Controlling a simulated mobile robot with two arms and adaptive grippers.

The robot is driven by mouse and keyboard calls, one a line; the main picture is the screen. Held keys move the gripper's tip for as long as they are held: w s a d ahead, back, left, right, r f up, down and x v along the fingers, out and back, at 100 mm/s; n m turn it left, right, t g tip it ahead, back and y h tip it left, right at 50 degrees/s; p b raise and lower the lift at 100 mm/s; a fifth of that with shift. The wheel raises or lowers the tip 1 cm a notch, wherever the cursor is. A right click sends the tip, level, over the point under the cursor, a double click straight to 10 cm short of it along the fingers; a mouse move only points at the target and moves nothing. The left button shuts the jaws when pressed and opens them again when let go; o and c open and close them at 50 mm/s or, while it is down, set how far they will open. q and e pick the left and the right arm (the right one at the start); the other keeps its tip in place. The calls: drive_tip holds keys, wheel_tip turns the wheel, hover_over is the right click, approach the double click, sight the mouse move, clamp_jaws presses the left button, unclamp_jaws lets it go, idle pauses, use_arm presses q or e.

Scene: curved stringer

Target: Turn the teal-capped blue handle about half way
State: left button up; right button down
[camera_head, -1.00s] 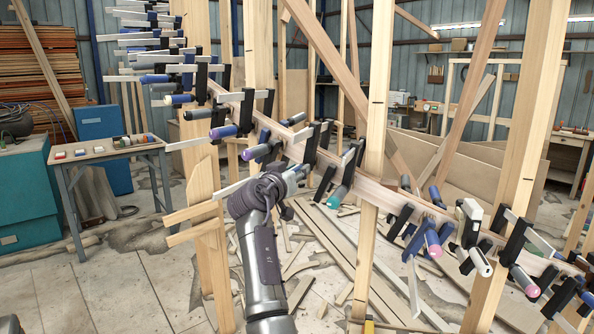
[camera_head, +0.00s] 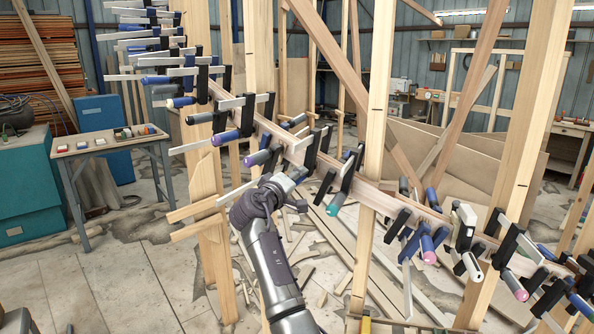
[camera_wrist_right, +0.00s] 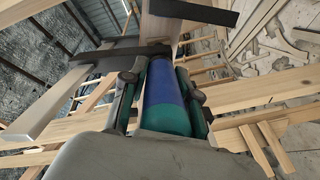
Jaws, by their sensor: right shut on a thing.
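In the right wrist view the blue handle (camera_wrist_right: 166,88) with its teal cap (camera_wrist_right: 165,119) lies between the two fingers of my right gripper (camera_wrist_right: 162,97). The fingers press on it from both sides, so the gripper is shut on it. The handle belongs to a clamp whose dark jaw (camera_wrist_right: 120,54) and pale metal bar (camera_wrist_right: 48,112) show beyond and to the left. In the head view my right gripper (camera_head: 287,181) is at the curved stringer (camera_head: 272,131), on its near side, and mostly hides the handle. My left gripper is not in view.
Several clamps line the stringer; one with a teal-capped dark handle (camera_head: 336,204) is close to the right of my gripper. An upright post (camera_head: 373,140) stands farther right, and a post with short boards (camera_head: 205,215) stands at the left. A small table (camera_head: 110,143) is farther left.

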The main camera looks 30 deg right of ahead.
drive_tip(key=n+p, duration=0.2)
drive_tip(key=n, duration=0.1)
drive_tip(key=shift+r+p, duration=0.25)
drive_tip(key=shift+p, duration=0.05)
drive_tip(key=shift+f+n+p, duration=0.15)
drive_tip(key=shift+n+p, duration=0.65)
drive_tip(key=shift+n, duration=0.5)
drive_tip(key=shift+f, duration=0.1)
drive_tip(key=c, duration=0.8)
unclamp_jaws()
drive_tip(key=shift+w, duration=0.1)
drive_tip(key=shift+c, duration=0.2)
drive_tip(key=shift+a, duration=0.1)
drive_tip(key=v, duration=1.2)
drive_tip(key=shift+w+f, duration=0.1)
drive_tip(key=shift+f, duration=0.05)
